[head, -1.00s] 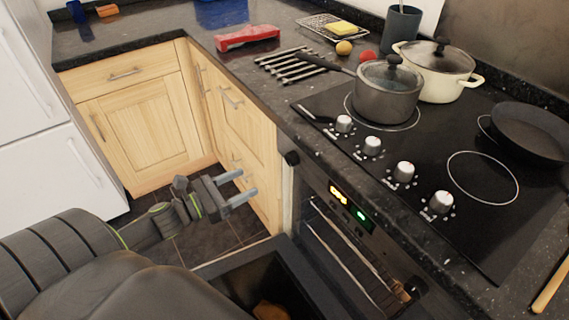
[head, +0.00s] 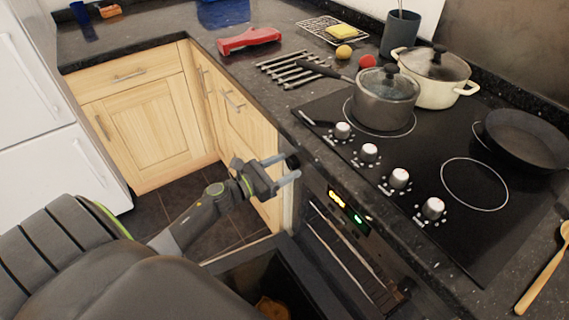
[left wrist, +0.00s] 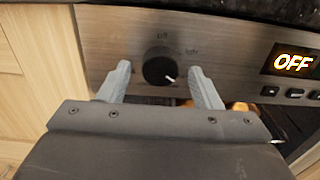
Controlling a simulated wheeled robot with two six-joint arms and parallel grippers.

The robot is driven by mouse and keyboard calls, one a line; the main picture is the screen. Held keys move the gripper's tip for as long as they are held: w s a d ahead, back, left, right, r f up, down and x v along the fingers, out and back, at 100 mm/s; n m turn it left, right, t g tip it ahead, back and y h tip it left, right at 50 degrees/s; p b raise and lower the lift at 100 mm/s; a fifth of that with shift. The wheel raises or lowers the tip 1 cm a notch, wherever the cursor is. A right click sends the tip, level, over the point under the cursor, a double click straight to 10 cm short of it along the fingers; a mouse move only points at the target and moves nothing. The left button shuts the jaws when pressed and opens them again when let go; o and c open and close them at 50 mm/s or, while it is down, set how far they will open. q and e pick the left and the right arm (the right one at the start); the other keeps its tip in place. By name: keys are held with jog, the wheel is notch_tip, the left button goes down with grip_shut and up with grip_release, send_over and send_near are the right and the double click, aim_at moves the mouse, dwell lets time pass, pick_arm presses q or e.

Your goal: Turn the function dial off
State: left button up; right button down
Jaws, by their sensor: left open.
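The function dial (left wrist: 159,66) is a round black knob on the oven's steel front panel in the left wrist view. Its white pointer mark points to the lower right, away from the "off" label above it. In the head view the dial (head: 292,161) is a dark knob at the panel's left end. My left gripper (head: 290,170) is open at the dial. In the left wrist view its two fingers (left wrist: 160,82) are on either side of the knob, apart from it in the picture. Whether they touch it cannot be told. My right gripper is not in view.
The oven display (left wrist: 293,63) reads OFF, with small buttons below it. The oven door (head: 262,285) is open below the panel. The hob (head: 440,180) above carries a grey saucepan (head: 384,100), a cream pot (head: 436,78) and a black frying pan (head: 525,138).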

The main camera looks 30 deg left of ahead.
pick_arm(q)
jog(key=shift+w, duration=0.15)
jog(key=c, duration=1)
